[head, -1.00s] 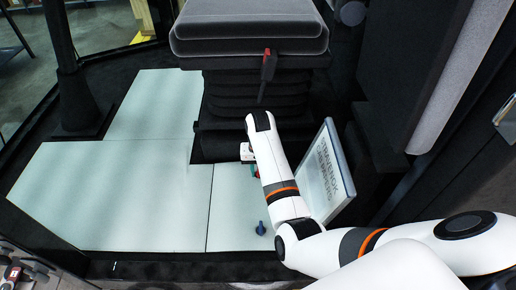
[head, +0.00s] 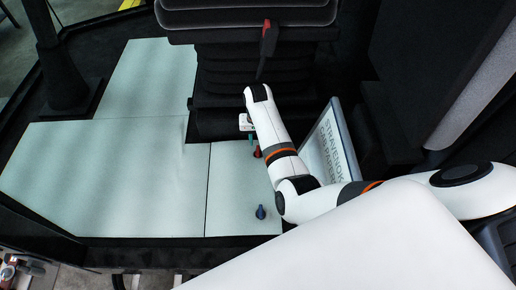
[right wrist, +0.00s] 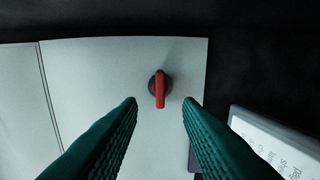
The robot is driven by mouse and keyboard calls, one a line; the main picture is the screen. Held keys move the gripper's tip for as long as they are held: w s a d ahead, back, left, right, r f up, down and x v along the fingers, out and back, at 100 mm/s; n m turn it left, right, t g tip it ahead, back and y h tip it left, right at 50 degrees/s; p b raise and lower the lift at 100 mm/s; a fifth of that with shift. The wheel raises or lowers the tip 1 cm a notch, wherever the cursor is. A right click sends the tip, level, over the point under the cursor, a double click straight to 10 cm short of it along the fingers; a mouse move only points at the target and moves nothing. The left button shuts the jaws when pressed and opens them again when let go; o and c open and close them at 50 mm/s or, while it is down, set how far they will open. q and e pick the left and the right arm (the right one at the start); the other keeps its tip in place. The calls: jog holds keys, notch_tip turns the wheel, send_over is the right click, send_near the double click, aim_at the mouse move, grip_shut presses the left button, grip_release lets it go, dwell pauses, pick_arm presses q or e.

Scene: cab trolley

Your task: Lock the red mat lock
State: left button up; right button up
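The red mat lock (right wrist: 160,88) is a red knob on a dark round base, set in the pale floor mat near its edge. In the right wrist view its handle points up and down the picture. In the head view the red lock (head: 257,153) shows just left of my right arm. My right gripper (right wrist: 160,101) has two green ribbed fingers, open and empty, one on each side of the lock and apart from it. In the head view the right gripper (head: 250,139) is small and partly hidden by its wrist. My left gripper is not in view.
A blue mat lock (head: 261,212) sits nearer on the same pale mat (head: 228,205). A lettered panel or binder (head: 329,150) leans right of my right forearm. The seat (head: 250,12) with its dark bellows base stands behind. The mat's left part is clear.

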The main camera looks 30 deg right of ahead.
aim_at(258, 151)
notch_tip(258, 151, down, 6)
jog(key=shift+f+b, duration=0.2)
jog(key=shift+b, duration=0.25)
jog(key=shift+c, duration=0.2)
grip_shut()
